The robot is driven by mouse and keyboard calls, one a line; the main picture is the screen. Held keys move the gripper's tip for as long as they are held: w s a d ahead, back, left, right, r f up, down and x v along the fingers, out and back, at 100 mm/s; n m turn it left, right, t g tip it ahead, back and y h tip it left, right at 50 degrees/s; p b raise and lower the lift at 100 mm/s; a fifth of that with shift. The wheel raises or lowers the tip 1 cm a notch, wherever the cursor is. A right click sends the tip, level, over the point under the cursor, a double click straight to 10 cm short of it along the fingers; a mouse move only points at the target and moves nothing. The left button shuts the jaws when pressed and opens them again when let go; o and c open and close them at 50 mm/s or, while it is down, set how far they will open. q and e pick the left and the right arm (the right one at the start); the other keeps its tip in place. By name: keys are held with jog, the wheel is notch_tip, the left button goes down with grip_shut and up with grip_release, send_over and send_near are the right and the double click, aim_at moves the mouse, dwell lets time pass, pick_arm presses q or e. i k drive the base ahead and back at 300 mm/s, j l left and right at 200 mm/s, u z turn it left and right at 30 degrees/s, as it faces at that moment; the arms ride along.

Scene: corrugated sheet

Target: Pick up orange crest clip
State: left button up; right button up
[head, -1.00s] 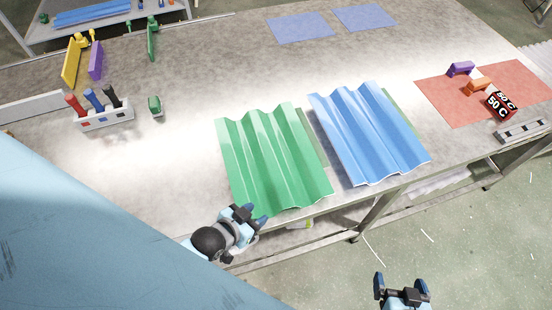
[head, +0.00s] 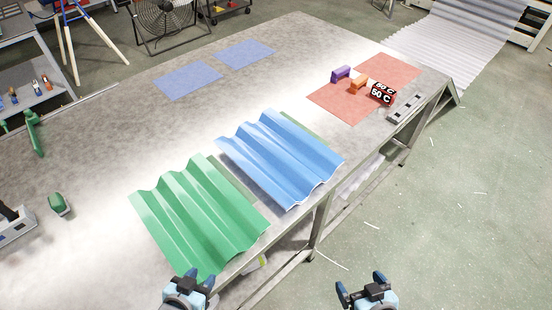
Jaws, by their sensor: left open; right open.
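The orange crest clip (head: 359,84) lies on the red mat (head: 338,105) at the right end of the table, between a purple clip (head: 340,74) and a black-and-red block marked 50 C (head: 382,92). My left gripper (head: 197,278) is open and empty at the table's front edge, by the near corner of the green corrugated sheet (head: 200,215). My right gripper (head: 361,280) is open and empty over the floor in front of the table. Both are well apart from the orange clip.
A blue corrugated sheet (head: 280,160) lies beside the green one. A grey slotted bar (head: 405,104) lies at the table's right edge. Two blue mats (head: 188,80) lie at the back. A green object (head: 59,204) stands at the left. The table's middle is clear.

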aim_at(362, 79)
jog(key=l+u, duration=0.2)
jog(key=u, duration=0.15)
jog(key=l+u, duration=0.2)
jog(key=u, duration=0.15)
jog(key=l+u, duration=0.2)
jog(key=u, duration=0.15)
jog(key=l+u, duration=0.25)
jog(key=l, duration=0.3)
jog(key=k+l+u, duration=0.25)
jog(key=l, duration=0.6)
jog(key=k+l+u, duration=0.1)
jog(key=l, duration=0.3)
jog(key=k+l, duration=0.15)
jog(key=l, duration=0.2)
jog(key=u, duration=0.05)
